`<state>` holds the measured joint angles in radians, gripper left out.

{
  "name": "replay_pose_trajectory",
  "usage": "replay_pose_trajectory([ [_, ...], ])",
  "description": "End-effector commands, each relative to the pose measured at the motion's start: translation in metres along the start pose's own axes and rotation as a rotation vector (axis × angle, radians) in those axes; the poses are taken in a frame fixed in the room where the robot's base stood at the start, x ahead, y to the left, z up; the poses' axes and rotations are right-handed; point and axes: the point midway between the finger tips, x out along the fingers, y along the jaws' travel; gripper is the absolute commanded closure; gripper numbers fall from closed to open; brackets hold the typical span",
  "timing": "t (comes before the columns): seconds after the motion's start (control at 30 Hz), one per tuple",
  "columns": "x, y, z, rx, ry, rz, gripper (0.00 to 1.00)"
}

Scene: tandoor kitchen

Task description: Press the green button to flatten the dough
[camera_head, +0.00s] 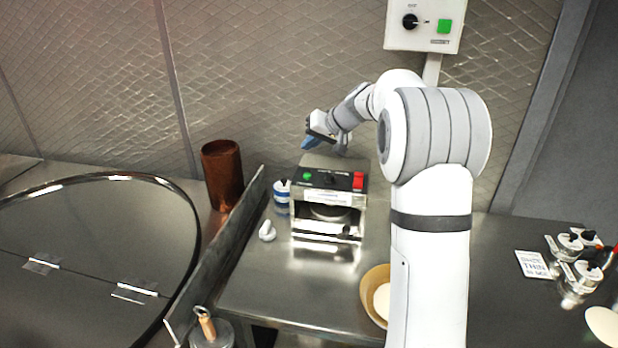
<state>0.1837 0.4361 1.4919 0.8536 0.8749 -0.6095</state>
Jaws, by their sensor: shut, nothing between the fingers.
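The press (328,197) is a box-shaped metal machine on the steel counter. Its dark top panel carries a small green button (307,176) at the left and a larger red one (358,181) at the right. My gripper (308,143) has blue fingertips and is shut and empty. In the picture it is above the green button, apart from it, pointing down and left. The gap in depth is hard to judge.
A wall box (425,24) has a black knob and another green button. A blue-and-white can (282,197) and small white object (267,231) stand left of the press. My arm partly hides a tan bowl (371,275). A metal divider (225,235) borders the round lid (90,230).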

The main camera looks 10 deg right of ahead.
Motion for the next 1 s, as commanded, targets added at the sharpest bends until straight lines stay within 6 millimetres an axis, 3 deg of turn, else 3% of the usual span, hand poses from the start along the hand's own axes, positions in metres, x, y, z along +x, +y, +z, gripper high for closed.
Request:
replay_pose_trajectory([
  [0.4,0.042,0.031,0.031,0.001,0.001,0.000,1.00],
  [1.0,0.043,0.033,0.032,0.002,0.001,0.000,1.00],
])
